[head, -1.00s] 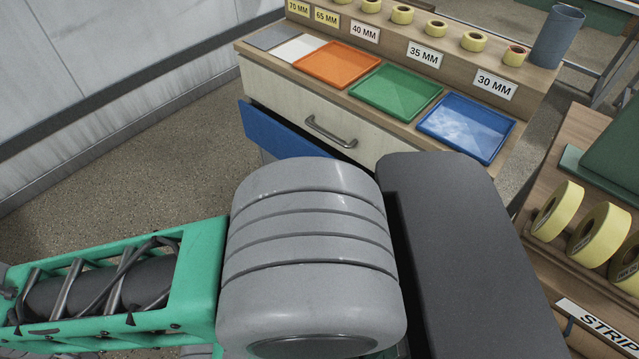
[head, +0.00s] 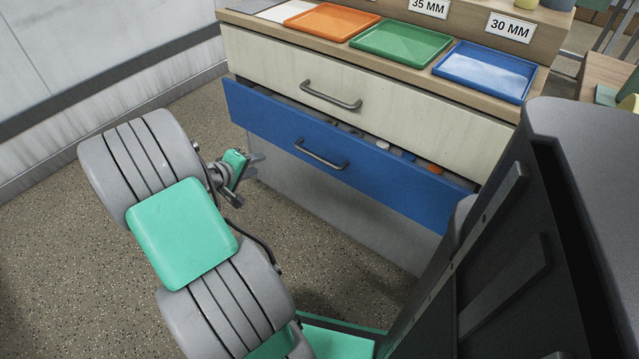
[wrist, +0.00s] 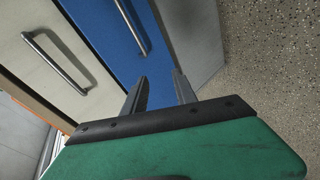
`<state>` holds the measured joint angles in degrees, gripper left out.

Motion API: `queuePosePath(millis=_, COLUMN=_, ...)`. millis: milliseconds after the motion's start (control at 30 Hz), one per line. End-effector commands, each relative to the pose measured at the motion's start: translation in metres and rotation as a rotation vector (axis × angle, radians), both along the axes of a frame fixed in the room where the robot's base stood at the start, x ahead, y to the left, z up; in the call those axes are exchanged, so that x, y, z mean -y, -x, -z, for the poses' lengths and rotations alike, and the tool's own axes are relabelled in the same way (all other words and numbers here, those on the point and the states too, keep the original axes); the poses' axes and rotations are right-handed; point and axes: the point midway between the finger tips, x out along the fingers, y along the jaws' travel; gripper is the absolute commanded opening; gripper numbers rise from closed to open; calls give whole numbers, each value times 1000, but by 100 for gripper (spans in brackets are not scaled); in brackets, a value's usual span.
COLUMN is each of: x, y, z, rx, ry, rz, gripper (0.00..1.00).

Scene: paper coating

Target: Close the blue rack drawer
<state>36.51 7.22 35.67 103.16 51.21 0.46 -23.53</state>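The blue rack drawer (head: 272,120) is partly open below a cream drawer, and small items show in the gap behind its front. Its grey handle (head: 320,156) is on the front face. In the wrist view the blue drawer front (wrist: 110,45) runs at a slant, with its handle (wrist: 134,30) near the top. My gripper (head: 250,168) is in front of the left part of the drawer front, low and apart from the handle. In the wrist view its two fingers (wrist: 160,90) are spread with nothing between them. Whether a fingertip touches the drawer cannot be told.
The cream drawer (head: 290,75) above is shut. Orange (head: 330,20), green (head: 400,48) and blue (head: 487,70) trays lie on the cabinet top. A grey wall (head: 90,45) is at the left. Speckled floor (head: 60,240) is free in front of the cabinet.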

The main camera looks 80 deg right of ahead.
Motion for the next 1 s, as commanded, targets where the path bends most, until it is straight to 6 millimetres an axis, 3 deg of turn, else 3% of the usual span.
queuePosePath(millis=33, x=30, y=39, z=50, rx=-102, ry=71, rz=41, gripper=34)
queuePosePath(millis=100, x=57, y=78, z=63, rx=-231, ry=160, rz=62, gripper=34)
queuePosePath(millis=200, x=73, y=108, z=67, rx=-344, ry=225, rz=73, gripper=34)
queuePosePath(millis=367, x=89, y=121, z=66, rx=-379, ry=244, rz=75, gripper=34)
queuePosePath(millis=700, x=141, y=143, z=77, rx=-374, ry=242, rz=74, gripper=34)
queuePosePath(millis=1000, x=147, y=144, z=76, rx=-374, ry=242, rz=70, gripper=34)
